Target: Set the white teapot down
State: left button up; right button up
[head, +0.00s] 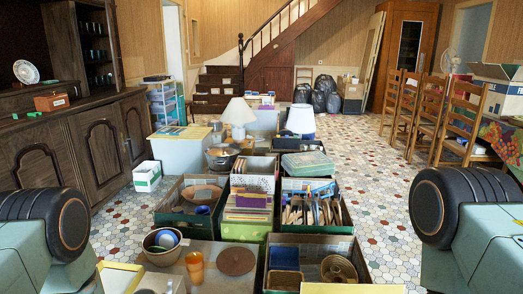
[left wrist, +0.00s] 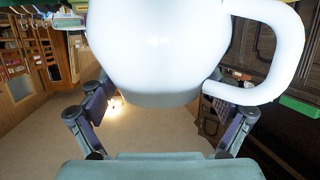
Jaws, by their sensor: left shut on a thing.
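The white teapot (left wrist: 165,50) fills the upper middle of the left wrist view, with its looped handle on the right. Its top edge is cut off, so I cannot see the whole pot. My left gripper (left wrist: 163,104) is shut on it, one dark finger on each side of the body. No surface shows touching the teapot in this view. Neither the teapot nor my grippers show in the head view. My right gripper is in neither view.
A dark sideboard (head: 73,153) at left bears a patterned plate (head: 26,71), a wooden box (head: 51,102) and small green items (head: 31,115). Chairs (head: 401,108) stand right. Tiled floor (head: 375,170) is clear beside the boxes.

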pick_arm(q)
jog(key=s+d+r+m+g+h+p, duration=0.1)
jog(key=s+d+r+m+h+p, duration=0.1)
jog(key=s+d+r+m+h, duration=0.7)
jog(key=s+d+r+n, duration=0.1)
jog(key=s+d+r, duration=0.2)
jog(key=r, duration=0.7)
jog(key=shift+s+n+g+p, duration=0.3)
jog(key=shift+s+p, duration=0.05)
jog(key=shift+s, duration=0.15)
jog(key=shift+d, duration=0.15)
